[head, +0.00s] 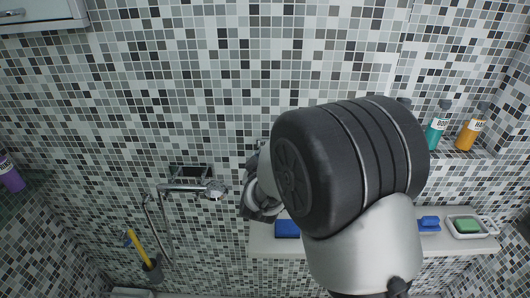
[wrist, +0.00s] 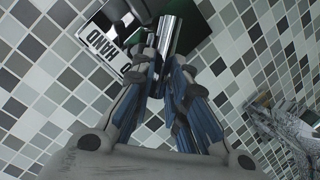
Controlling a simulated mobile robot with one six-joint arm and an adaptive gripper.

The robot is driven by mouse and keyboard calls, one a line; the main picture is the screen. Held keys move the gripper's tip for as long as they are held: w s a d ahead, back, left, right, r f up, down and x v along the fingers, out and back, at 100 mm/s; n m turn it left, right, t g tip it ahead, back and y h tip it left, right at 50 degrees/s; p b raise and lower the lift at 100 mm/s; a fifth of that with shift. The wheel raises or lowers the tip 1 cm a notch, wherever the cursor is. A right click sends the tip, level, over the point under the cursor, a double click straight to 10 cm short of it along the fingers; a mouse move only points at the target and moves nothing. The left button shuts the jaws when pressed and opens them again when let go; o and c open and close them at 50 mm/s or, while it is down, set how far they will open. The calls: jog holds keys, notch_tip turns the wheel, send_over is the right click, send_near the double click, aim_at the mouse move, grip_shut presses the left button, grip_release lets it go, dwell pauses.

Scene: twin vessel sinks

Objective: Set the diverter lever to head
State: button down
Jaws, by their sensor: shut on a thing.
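The chrome diverter lever (wrist: 174,30) shows at the top of the wrist view, in front of a dark plate. A white label reading HAND (wrist: 104,45) lies left of it, rotated in the picture. My gripper (wrist: 163,60) is shut on the lever, its fingertips at the lever's sides. A second label, if there is one, is not visible. In the head view my gripper (head: 258,192) is at the tiled wall, partly hidden by my own arm, which also hides the lever and plate.
A chrome mixer tap (head: 190,186) with a hose is on the wall to the left. A white ledge (head: 262,244) below holds blue blocks (head: 286,229) and a soap dish (head: 467,227). Teal (head: 437,130) and orange (head: 471,130) bottles stand at right. A yellow-handled brush (head: 138,247) is lower left.

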jog(key=shift+a+f+n, duration=0.15)
jog(key=shift+a+n, duration=0.05)
jog(key=shift+n, duration=0.1)
dwell(0.4)
jog(key=c, duration=1.6)
grip_release()
jog(key=shift+o, duration=0.2)
jog(key=v, duration=1.2)
jog(key=shift+a, duration=0.1)
